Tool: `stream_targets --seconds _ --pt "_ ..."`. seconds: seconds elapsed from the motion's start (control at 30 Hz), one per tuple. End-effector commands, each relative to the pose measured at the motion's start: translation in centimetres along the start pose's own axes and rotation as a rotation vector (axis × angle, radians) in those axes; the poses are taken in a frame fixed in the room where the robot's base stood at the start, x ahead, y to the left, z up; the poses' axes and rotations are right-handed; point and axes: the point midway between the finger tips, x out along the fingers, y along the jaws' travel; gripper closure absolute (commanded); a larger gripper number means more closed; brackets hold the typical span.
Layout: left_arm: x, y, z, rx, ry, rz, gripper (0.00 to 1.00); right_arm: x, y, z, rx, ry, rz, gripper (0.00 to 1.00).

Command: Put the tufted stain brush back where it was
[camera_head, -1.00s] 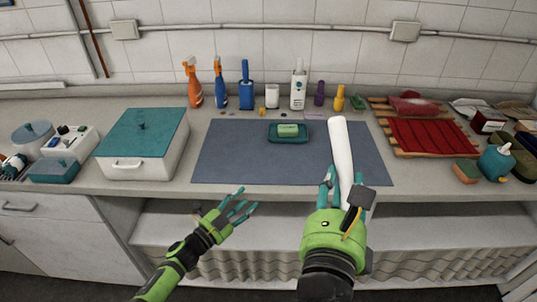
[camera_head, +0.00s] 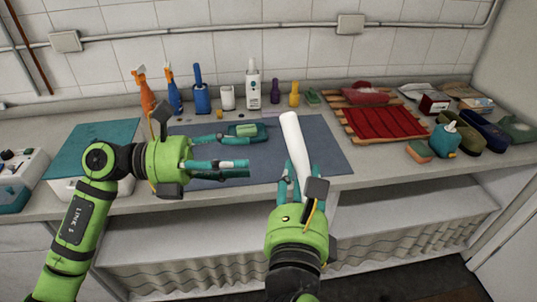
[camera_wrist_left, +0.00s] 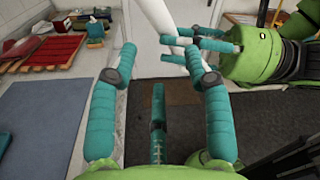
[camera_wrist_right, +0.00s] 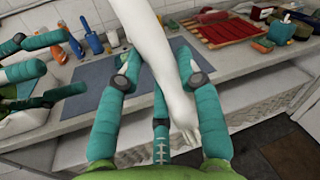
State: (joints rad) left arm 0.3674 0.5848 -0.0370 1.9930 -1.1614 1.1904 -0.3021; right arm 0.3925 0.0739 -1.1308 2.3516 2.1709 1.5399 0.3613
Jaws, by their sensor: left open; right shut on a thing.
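A teal dish with green soap (camera_head: 246,130) lies on the mat. Spray bottles (camera_head: 145,92), a blue holder (camera_head: 201,98), a white cup (camera_head: 227,97) and a white bottle (camera_head: 253,85) line the wall. A wooden rack with red cloth (camera_head: 383,122) stands right. My left arm partly covers a teal-lidded box (camera_head: 95,140).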

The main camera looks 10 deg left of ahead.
Motion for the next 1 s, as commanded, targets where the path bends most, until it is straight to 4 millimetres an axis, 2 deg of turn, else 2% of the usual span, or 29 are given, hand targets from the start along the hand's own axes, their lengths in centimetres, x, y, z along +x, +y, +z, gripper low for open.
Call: stream_targets --seconds 0.3,0.5,0.7,1.0 --pt "6.0 -0.1 0.1 -0.001 -0.005 -0.006 0.5 0.0 0.0 0.0 0.0 -0.001 0.0 0.97" --pt "9.1 -0.1 0.1 -0.003 -0.006 -0.004 0.5 0.0 0.0 0.0 0.0 -0.001 0.0 0.97" --pt "10.4 -0.1 0.1 -0.005 -0.005 -0.002 0.5 0.0 0.0 0.0 0.0 -0.001 0.0 0.97" --pt "10.6 0.0 0.1 -0.005 -0.004 -0.001 0.5 0.0 0.0 0.0 0.0 -0.001 0.0 0.97"
